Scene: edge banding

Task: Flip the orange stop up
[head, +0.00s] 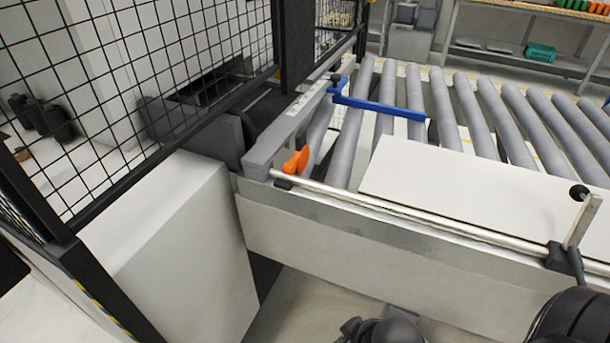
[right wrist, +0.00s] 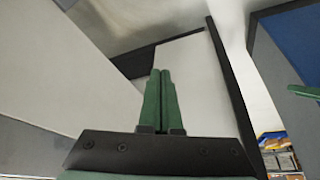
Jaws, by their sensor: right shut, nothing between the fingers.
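The orange stop (head: 297,160) sits at the near left corner of the roller conveyor, by the left end of the metal rail (head: 400,208). Its orange flap leans up and to the right; a smaller orange part shows just below it. No gripper is near the stop in the head view. My right gripper (right wrist: 160,76) shows only in the right wrist view, its green fingers shut together and empty. The stop cannot be made out in that view. My left gripper is not in view.
A white panel (head: 480,190) lies on the rollers to the right of the stop. A blue arm (head: 378,106) reaches across the rollers behind it. A black mesh fence (head: 150,75) and a white cabinet (head: 175,240) stand at the left. An upright clamp (head: 582,222) stands at the right.

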